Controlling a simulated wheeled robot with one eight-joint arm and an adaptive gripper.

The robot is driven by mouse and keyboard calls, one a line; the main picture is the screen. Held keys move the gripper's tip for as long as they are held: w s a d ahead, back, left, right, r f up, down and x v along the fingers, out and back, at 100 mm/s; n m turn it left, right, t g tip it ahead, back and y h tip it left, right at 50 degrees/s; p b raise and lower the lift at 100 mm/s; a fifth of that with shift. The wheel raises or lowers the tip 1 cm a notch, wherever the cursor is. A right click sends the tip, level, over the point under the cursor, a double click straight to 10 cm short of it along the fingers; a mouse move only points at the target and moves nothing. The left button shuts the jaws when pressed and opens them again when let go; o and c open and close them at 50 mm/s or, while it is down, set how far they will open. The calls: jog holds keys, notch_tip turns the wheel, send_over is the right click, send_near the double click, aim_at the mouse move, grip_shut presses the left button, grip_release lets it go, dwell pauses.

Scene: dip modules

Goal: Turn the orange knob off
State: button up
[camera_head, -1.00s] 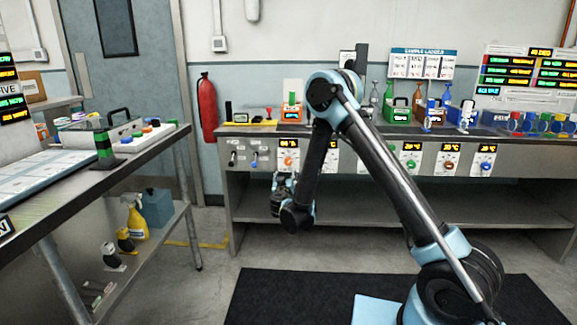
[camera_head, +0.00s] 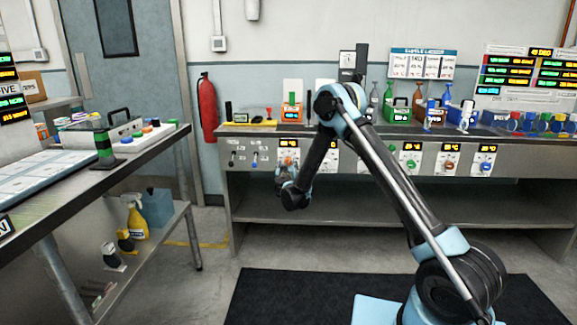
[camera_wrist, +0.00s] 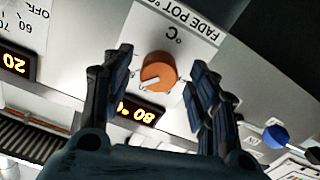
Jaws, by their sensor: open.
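The orange knob (camera_wrist: 160,71) sits on a pale panel in the wrist view, which is upside down. Its white pointer mark faces lower left in that picture. My gripper (camera_wrist: 158,75) is open, with one dark finger on each side of the knob; whether they touch it I cannot tell. In the head view my gripper (camera_head: 285,170) is at the front panel of the back bench, at the leftmost lit display (camera_head: 288,142), and largely covers the knob there. The lit display (camera_wrist: 137,110) beside the knob is partly hidden by a finger.
Two small levers (camera_head: 254,160) are just left of my gripper. A blue lever tip (camera_wrist: 277,136) is near the right finger. The lower shelf (camera_head: 400,210) is bare.

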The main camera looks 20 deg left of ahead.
jog(key=shift+x, duration=1.35)
jog(key=c, duration=1.1)
